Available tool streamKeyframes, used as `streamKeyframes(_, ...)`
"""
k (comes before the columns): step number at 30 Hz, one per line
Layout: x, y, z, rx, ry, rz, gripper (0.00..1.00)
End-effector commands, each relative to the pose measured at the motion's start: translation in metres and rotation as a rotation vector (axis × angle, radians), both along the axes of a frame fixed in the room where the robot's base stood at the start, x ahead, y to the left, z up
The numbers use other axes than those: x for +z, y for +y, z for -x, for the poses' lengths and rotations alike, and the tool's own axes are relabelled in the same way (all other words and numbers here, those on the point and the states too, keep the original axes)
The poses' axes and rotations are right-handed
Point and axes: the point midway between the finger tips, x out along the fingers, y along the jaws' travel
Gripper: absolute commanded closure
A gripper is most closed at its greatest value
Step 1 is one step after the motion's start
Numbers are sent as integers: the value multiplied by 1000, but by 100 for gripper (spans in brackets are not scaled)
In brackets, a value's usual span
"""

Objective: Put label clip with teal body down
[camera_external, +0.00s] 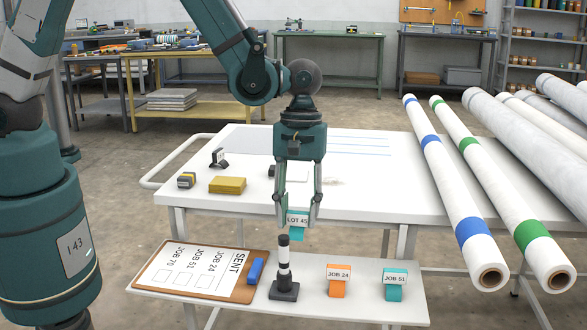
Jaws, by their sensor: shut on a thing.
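My gripper (299,222) points down, shut on a label clip with a teal body (297,235) and a white label reading LOT 45. The clip is held in the air, in front of the white table's near edge and above the lower shelf (350,311). A second teal clip (394,292), labelled JOB 51, stands at the right of that shelf. An orange clip (337,289), labelled JOB 24, stands to its left.
A black-and-white post (284,262) stands on the shelf just below and left of the held clip. A clipboard (190,280) with a blue block (256,271) lies further left. A yellow block (227,185) sits on the table (230,215). Long rolls (450,180) lie at right.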

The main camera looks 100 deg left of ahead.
Motion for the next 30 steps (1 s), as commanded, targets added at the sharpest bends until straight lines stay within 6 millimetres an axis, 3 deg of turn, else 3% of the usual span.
streamKeyframes(8, 7, 0, 0, 0, 0, 0, 76)
streamKeyframes(14, 28, 0, 1, 0, 0, 0, 76)
streamKeyframes(30, 129, 0, 0, 0, 0, 0, 76)
